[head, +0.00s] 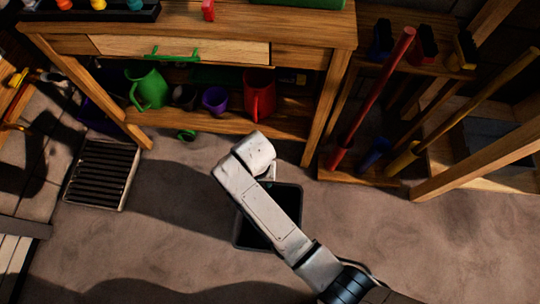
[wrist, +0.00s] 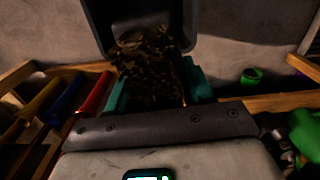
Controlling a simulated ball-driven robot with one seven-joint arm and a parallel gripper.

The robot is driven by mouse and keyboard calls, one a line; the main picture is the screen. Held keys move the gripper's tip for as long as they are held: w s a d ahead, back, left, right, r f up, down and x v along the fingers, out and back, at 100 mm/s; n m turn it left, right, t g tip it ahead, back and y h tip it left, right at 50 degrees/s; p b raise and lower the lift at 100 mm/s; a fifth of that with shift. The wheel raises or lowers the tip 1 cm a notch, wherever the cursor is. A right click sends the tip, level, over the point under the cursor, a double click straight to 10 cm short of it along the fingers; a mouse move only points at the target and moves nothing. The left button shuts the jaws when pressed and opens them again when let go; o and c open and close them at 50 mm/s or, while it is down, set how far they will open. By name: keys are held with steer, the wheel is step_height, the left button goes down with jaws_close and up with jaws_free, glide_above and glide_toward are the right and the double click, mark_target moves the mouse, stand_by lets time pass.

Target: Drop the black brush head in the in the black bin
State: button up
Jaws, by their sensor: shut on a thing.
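The black bin (head: 299,212) stands on the floor in front of the workbench, partly hidden by my arm in the head view. In the wrist view the bin (wrist: 97,25) shows at the top, behind the held thing. My gripper (wrist: 155,90) has teal fingers shut on a dark, mottled block, which appears to be the black brush head (wrist: 150,68). In the wrist view the block overlaps the bin's opening. In the head view my arm's end is over the bin's far edge, and the fingers and block are hidden. The height above the rim is hard to tell.
The wooden workbench (head: 225,119) stands behind the bin, with a green jug (head: 148,88), purple cup (head: 215,99) and red jug (head: 260,97) on its shelf. A green cup (head: 187,135) lies on the floor. Long-handled tools (head: 372,95) stand at right. Floor around the bin is clear.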

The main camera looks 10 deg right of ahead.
steer(key=s+a+f+b, duration=0.1)
steer(key=s+f+b, duration=0.1)
steer(key=f+b, duration=0.5)
steer(key=s+a+f+b, duration=0.2)
steer(key=f+b, duration=0.4)
steer(key=f, duration=0.7)
steer(key=shift+s+m+b, duration=0.4)
steer(key=shift+s, duration=0.4)
steer(key=o, duration=1.2)
steer(key=shift+c, duration=0.2)
step_height(320, 180, up, 11)
steer(key=p, duration=0.5)
steer(key=shift+d+f, duration=0.1)
